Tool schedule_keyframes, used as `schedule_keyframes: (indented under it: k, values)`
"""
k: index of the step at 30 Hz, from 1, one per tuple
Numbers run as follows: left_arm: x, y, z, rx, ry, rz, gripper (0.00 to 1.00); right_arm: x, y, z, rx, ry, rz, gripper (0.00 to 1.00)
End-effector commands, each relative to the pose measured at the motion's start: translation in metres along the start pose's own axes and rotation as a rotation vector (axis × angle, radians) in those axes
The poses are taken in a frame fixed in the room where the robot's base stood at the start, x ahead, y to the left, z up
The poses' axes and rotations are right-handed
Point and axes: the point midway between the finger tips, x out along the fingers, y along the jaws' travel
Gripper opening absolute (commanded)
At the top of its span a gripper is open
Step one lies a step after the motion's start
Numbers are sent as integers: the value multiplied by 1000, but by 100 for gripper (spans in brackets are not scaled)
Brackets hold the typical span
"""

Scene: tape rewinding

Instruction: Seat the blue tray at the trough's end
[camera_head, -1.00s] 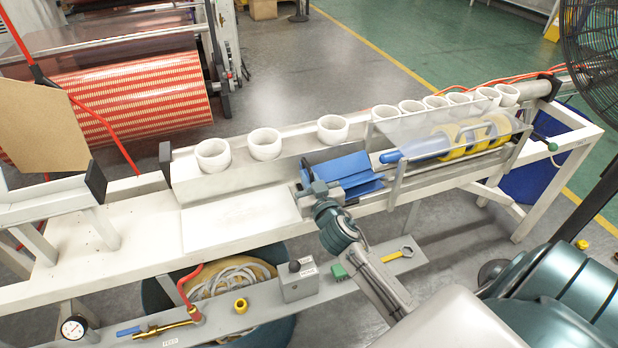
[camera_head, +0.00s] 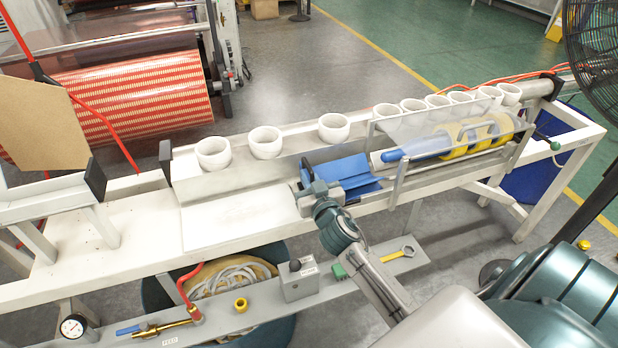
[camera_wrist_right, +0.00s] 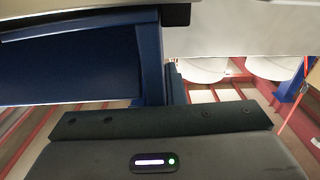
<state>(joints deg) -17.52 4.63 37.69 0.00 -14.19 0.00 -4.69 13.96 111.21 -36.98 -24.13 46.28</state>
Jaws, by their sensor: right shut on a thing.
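The blue tray (camera_head: 347,173) sits at the left end of the trough (camera_head: 455,157), just left of the blue rounded nose that sticks out of it. My right gripper (camera_head: 312,190) is shut on the tray's left end, its arm coming up from the lower right. In the right wrist view the tray's blue wall (camera_wrist_right: 150,58) rises close in front of the dark gripper body (camera_wrist_right: 160,125); the fingertips are not clear there. Whether the tray touches the trough's end is hard to tell. My left gripper is not in view.
Several white rings (camera_head: 333,127) stand along the bench's back rail. Yellow rolls (camera_head: 478,136) lie in the trough behind a clear guard. The white bench top (camera_head: 110,225) is bare to the left. A lower shelf holds a grey box (camera_head: 300,281) and a yellow wrench (camera_head: 398,254).

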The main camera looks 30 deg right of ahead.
Motion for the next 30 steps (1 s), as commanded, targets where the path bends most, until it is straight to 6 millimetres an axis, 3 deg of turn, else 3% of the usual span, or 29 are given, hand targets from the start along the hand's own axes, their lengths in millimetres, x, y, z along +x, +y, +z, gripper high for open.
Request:
schedule_keyframes:
  k: [30]
  values:
    - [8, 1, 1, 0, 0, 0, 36, -1, 4, 6, -1, -2, 1, 0]
